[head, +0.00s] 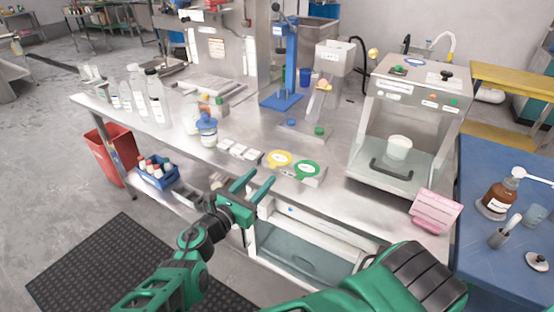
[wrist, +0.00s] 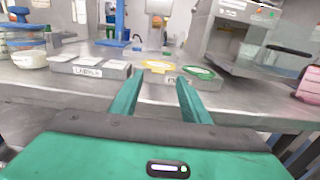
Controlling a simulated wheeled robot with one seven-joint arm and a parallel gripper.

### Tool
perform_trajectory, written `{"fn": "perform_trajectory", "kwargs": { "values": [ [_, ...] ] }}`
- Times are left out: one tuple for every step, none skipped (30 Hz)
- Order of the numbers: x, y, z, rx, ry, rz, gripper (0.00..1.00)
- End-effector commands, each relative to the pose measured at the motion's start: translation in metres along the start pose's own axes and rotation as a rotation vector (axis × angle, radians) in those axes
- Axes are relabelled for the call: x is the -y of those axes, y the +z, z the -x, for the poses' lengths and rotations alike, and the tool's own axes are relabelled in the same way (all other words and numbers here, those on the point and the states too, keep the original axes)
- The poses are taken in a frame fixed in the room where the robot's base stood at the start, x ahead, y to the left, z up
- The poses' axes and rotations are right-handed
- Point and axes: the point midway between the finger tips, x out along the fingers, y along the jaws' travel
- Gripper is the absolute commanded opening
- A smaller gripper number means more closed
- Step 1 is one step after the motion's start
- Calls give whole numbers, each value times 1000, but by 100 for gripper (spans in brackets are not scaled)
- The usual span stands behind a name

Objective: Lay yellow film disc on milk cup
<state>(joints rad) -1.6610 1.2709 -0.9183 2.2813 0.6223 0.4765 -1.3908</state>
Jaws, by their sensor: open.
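The yellow film disc (head: 279,158) is a ring with a pale centre and lies on a low grey block on the steel table. It also shows in the wrist view (wrist: 158,65), just beyond my fingertips. A white cup (head: 399,147), which may be the milk cup, stands inside the open-fronted steel cabinet at the right; I cannot read a label on it. My gripper (head: 256,182) is open and empty, in front of the table's edge and short of the disc. In the wrist view its two green fingers (wrist: 167,82) point toward the disc, apart from it.
A green film disc (head: 306,169) lies right beside the yellow one. White labels (head: 239,151) sit on a block to the left. A blue-lidded jar (head: 206,129) and bottles stand further left. The steel cabinet (head: 413,104) and a pink box (head: 434,211) are at the right.

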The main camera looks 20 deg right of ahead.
Motion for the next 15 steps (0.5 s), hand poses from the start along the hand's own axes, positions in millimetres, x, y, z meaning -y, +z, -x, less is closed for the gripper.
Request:
{"fn": "perform_trajectory", "kwargs": {
  "values": [
    [0, 0, -2, 0, 1, 0, 42],
    [-1, 0, -3, 1, 2, 0, 42],
    [-1, 0, -5, 1, 2, -1, 42],
    [-1, 0, -8, 2, 2, -1, 42],
    [-2, -1, -11, 3, 1, -1, 42],
    [-2, -2, -16, 3, 1, 0, 42],
    [-3, -2, -21, 2, 1, 0, 42],
    [-3, -2, -25, 3, 0, -1, 42],
    [-4, -3, -31, 3, 0, -1, 42],
    [-4, -4, -35, 3, 1, -1, 42],
    [-4, -4, -39, 2, 1, -1, 42],
    [-4, -4, -44, 2, 1, -1, 42],
    [-4, -4, -46, 1, 2, -1, 42],
    [-4, -4, -48, 1, 2, -1, 42],
    [-4, -4, -51, 1, 2, -1, 42]
  ]
}}
